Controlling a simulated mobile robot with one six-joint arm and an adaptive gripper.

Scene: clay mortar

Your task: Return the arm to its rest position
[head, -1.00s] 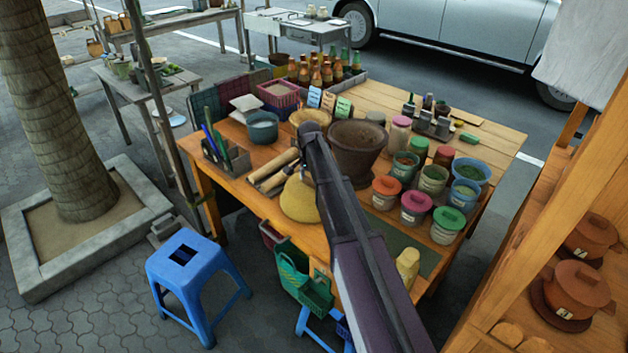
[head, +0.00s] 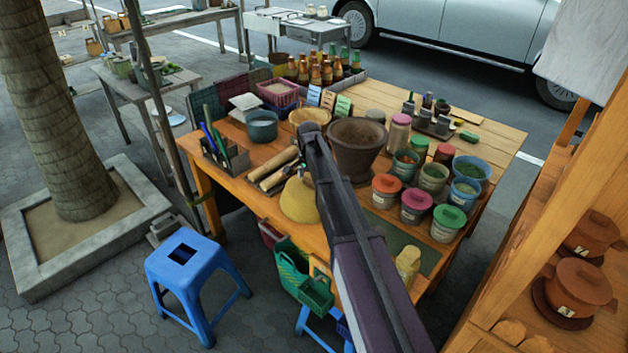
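My arm reaches up from the bottom right across the table. Its dark far end, where my gripper (head: 314,140) is, shows above the table beside the clay mortar. The view does not show whether the fingers are open or shut, or whether anything is between them. The brown clay mortar (head: 359,153) stands upright on the wooden table, just right of the arm's end. The arm partly covers its left side. A yellow cone-shaped item (head: 298,200) stands below and left of the arm's end, partly hidden by it.
Jars with coloured lids (head: 416,205) crowd the table right of the arm. Wooden rolls (head: 273,175), a blue-grey bowl (head: 262,126) and bottles (head: 316,72) lie left and behind. A wooden shelf (head: 530,235) stands close on the right. A blue stool (head: 190,270) stands at front left.

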